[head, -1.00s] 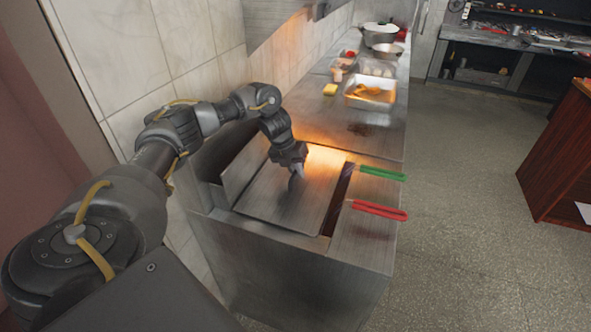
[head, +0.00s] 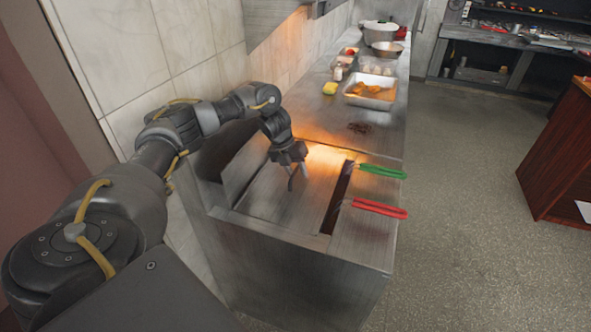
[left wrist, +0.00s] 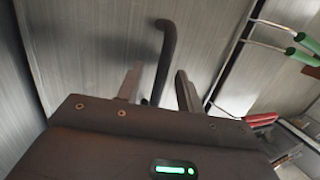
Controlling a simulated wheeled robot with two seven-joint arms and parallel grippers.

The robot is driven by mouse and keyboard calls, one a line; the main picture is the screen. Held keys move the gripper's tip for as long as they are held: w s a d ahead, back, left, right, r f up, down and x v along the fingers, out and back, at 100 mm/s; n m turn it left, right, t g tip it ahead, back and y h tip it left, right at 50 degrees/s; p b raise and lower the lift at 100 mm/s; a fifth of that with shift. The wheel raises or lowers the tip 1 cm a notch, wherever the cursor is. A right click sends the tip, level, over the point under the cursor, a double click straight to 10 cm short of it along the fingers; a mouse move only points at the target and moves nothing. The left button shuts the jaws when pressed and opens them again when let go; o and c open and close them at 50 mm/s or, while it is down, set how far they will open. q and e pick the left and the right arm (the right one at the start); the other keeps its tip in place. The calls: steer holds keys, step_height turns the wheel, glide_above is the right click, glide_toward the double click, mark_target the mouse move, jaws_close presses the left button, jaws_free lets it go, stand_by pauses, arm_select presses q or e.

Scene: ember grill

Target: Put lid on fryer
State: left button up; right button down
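The fryer (head: 290,270) is a steel cabinet at the near end of the counter. A flat steel lid (head: 265,201) lies over its opening and looks level. In the left wrist view the lid (left wrist: 85,45) fills the background, with a dark bent handle (left wrist: 166,45) standing from it. My left gripper (head: 296,180) is just above the lid. In the left wrist view its fingers (left wrist: 158,88) are apart, with the handle between them and gaps visible on both sides. My right gripper is not in view.
A green-handled basket (head: 382,172) and a red-handled basket (head: 379,209) show right of the lid, handles sticking out over the counter edge. Farther back are a steel tray of food (head: 371,103), a yellow item (head: 329,88) and pots. The floor at right is clear.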

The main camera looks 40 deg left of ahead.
arm_select(q)
steer(key=v, duration=1.1)
steer(key=shift+w, duration=0.1)
